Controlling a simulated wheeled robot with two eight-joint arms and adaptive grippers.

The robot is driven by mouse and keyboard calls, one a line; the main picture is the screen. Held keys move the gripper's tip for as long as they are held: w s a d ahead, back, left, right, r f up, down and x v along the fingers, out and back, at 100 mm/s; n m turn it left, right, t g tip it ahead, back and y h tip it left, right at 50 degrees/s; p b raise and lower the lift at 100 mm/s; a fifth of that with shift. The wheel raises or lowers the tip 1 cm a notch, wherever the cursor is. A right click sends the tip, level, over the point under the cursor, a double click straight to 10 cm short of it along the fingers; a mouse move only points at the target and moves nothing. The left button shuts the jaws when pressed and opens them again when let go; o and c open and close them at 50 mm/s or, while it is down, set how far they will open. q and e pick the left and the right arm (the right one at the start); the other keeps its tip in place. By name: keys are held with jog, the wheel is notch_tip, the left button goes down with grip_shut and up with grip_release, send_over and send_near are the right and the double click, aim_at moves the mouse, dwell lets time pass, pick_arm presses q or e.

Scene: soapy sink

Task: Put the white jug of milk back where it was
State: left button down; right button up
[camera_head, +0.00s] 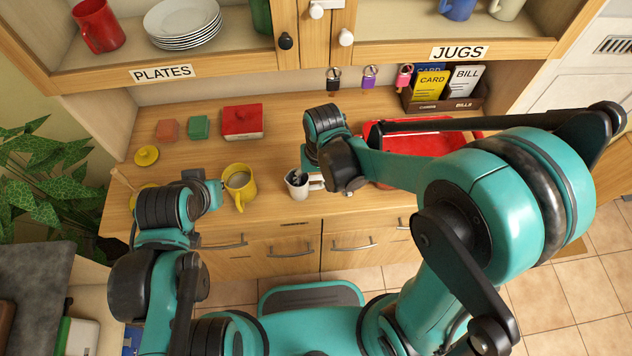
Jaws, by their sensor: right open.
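A small white vessel (296,191), which may be the jug of milk, stands upright near the front edge of the wooden counter. What it holds cannot be made out. My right gripper (301,178) is open at its top and right side; whether it touches the vessel I cannot tell. My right wrist hides part of the area. A cream-white jug (507,8) and a blue one (458,8) stand on the upper shelf labelled JUGS (459,52), cut off by the frame. My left gripper (207,183) is left of a yellow mug (239,188); its fingers are unclear.
A red tray (440,142) lies at right, partly behind my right arm. A red box (242,122), green block (199,127) and orange block (167,131) stand at back left. A card holder (446,98) stands at back right. Plates (184,22) are on the upper left shelf.

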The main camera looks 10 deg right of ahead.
jog(key=r+p, duration=0.1)
jog(key=r, duration=0.3)
jog(key=r+p, duration=0.2)
jog(key=r, duration=0.2)
jog(key=r+p, duration=0.1)
jog(key=r, duration=0.3)
jog(key=shift+d+r, duration=0.2)
jog(key=shift+d, duration=0.15)
